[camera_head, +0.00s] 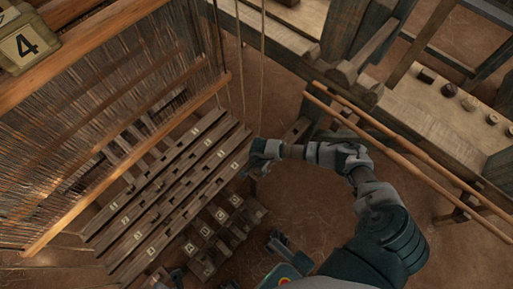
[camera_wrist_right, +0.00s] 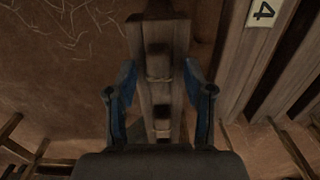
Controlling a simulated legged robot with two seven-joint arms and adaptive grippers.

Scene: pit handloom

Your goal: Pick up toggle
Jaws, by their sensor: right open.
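No piece can be told for certain as the toggle. In the right wrist view, a narrow wooden bar (camera_wrist_right: 160,65) with dark square blocks along it lies lengthwise between the fingers. My right gripper (camera_wrist_right: 160,105) is open, its two blue-padded fingers on either side of the bar, with nothing visibly clamped. In the head view my right gripper (camera_head: 258,162) is beside the right ends of the numbered wooden slats (camera_head: 185,185). The bar's lower part is hidden by the gripper body.
The loom's warp threads (camera_head: 110,110) and wooden beam (camera_head: 130,165) fill the left. Small numbered blocks (camera_head: 207,230) lie below the slats. Two long poles (camera_head: 400,140) and a bench (camera_head: 440,110) with several small pieces stand right. Bare earth floor (camera_head: 310,215) shows around my arm.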

